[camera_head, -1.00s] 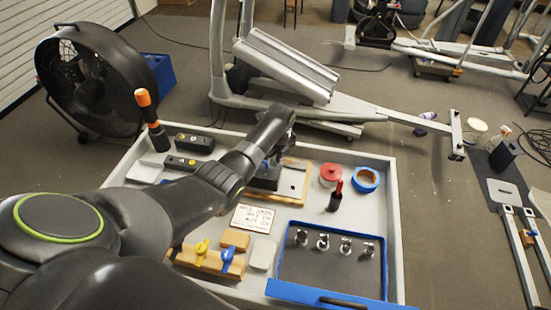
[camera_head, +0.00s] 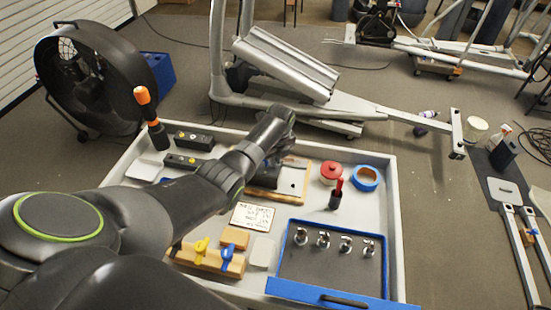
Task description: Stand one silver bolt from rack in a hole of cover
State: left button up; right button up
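Several silver bolts (camera_head: 323,240) stand in a row in the blue-rimmed tray (camera_head: 282,252) at the front right of the workbench. A dark block, which may be the cover (camera_head: 262,181), sits on a wooden board behind the tray, partly hidden by my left arm. My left gripper (camera_head: 275,152) is at the far end of my arm, close above the dark block and away from the bolts. Its fingers are small and mostly hidden, so I cannot tell whether they are open or hold anything. Holes in the cover are not discernible. My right gripper is not in view.
A red round container (camera_head: 331,174), a blue tape ring (camera_head: 365,179) and a red-topped dark bottle (camera_head: 336,197) stand right of the board. An orange-handled tool (camera_head: 148,110) stands upright at the left. A white label card (camera_head: 253,217) lies left of the tray.

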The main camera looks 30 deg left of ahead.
pick_arm(q)
jog(key=o, duration=0.5)
jog(key=shift+r, duration=0.1)
jog(key=shift+r, duration=0.6)
notch_tip(320, 180, up, 16)
jog(key=s+d, duration=0.1)
jog(key=d, duration=0.1)
dwell(0.3)
